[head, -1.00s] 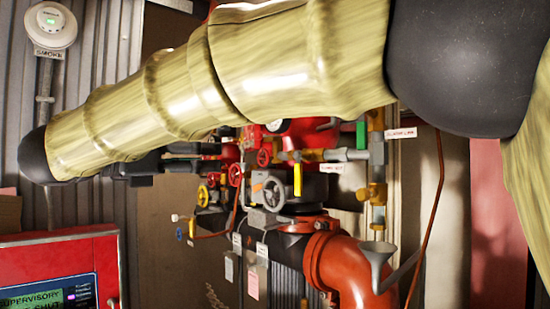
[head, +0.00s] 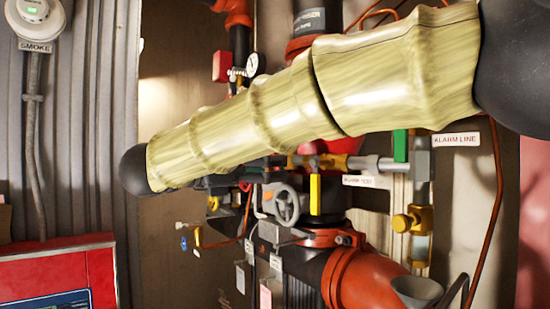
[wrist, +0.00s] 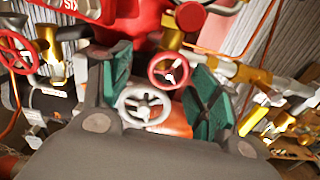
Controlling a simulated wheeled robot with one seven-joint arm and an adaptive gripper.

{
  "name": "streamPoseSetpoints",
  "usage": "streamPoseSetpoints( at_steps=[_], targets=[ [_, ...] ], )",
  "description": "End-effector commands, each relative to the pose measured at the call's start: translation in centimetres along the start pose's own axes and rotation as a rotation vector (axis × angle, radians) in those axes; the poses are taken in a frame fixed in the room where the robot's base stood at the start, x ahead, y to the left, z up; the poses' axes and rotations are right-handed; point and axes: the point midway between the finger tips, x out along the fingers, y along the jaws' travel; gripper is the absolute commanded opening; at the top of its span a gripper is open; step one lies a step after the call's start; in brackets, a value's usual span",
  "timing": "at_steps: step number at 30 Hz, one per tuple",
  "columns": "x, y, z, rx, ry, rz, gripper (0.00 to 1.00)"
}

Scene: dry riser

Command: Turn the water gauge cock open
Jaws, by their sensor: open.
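No label names the water gauge cock, so I cannot tell for sure which fitting it is. A white-faced gauge (head: 253,63) with a small fitting (head: 236,75) beneath its left side is on the upper pipework in the head view. My gripper (wrist: 160,88) is open in the wrist view, its green pads apart. A grey handwheel (wrist: 144,104) and a red handwheel (wrist: 168,71) appear between the pads; I see no grip on either. The grey handwheel also shows in the head view (head: 286,205). My arm crosses the head view and hides the gripper's fingers there.
A yellow lever (head: 315,195), a green lever (head: 400,145) and a brass valve (head: 413,221) are right of the grey handwheel. A large orange pipe (head: 365,282) is below. A red panel (head: 58,270) stands lower left. Pipework crowds the gripper in the wrist view.

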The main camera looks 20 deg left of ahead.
Motion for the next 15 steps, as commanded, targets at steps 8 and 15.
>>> streamPoseSetpoints(
  at_steps=[8,15],
  targets=[
    [1.8,-0.1,0.4,0.004,-0.003,0.003,0.62],
    [2.3,0.0,0.1,0.003,-0.001,0.003,0.62]
  ],
)
